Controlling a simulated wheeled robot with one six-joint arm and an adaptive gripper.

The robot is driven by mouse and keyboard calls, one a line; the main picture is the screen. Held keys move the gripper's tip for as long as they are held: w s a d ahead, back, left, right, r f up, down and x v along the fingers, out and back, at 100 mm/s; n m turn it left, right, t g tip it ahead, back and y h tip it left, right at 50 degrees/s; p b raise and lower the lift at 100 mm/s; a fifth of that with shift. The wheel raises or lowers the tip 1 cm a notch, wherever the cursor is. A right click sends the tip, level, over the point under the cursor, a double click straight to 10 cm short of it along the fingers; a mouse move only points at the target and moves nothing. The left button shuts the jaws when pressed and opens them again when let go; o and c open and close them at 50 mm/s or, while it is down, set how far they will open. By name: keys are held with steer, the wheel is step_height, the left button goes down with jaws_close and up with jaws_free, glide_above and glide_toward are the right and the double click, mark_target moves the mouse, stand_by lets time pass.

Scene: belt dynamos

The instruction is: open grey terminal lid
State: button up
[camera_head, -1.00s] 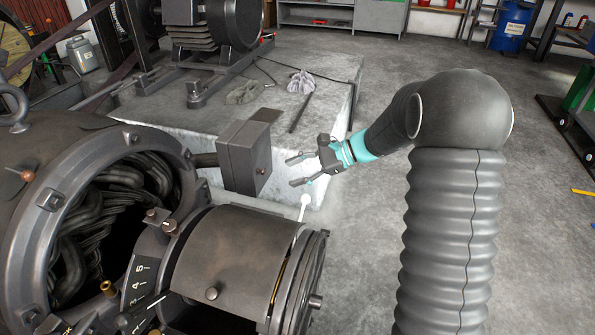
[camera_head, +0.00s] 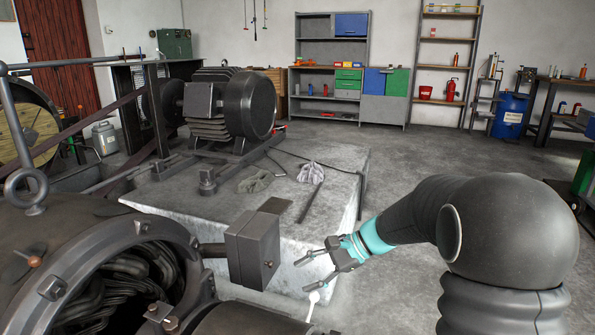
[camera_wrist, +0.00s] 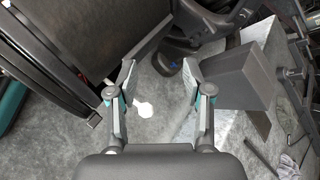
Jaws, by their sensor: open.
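The grey terminal box (camera_head: 250,255) is on the end of a short pipe at the side of the large dark machine. Its lid (camera_head: 268,262), on the right face with a small brownish knob, looks shut. In the wrist view the grey box (camera_wrist: 240,76) is at the right, beyond the right finger. My gripper (camera_head: 308,274) is open and empty, to the right of the box and apart from it. In the wrist view my gripper (camera_wrist: 158,75) shows its two fingers spread with floor between them.
The large open machine housing (camera_head: 95,265) fills the lower left. A pale plinth (camera_head: 330,225) with a belt-driven motor (camera_head: 225,105) and rags stands behind the box. Shelves (camera_head: 330,65) line the back wall.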

steer(key=s+d+r+n+t+h, duration=0.1)
steer(key=s+d+r+n+h, duration=0.1)
steer(key=s, duration=0.6)
steer(key=s+d+r+n+t+h, duration=0.2)
steer(key=s+d+n+h, duration=0.3)
steer(key=s, duration=0.4)
steer(key=s+d+r+n+t+h, duration=0.2)
steer(key=s+d+n+h, duration=0.1)
steer(key=s, duration=0.6)
steer(key=d+n, duration=0.1)
steer(key=d, duration=0.1)
steer(key=shift+d+h, duration=0.35)
steer(key=shift+h, duration=0.05)
steer(key=shift+c, duration=0.8)
steer(key=shift+s, duration=0.15)
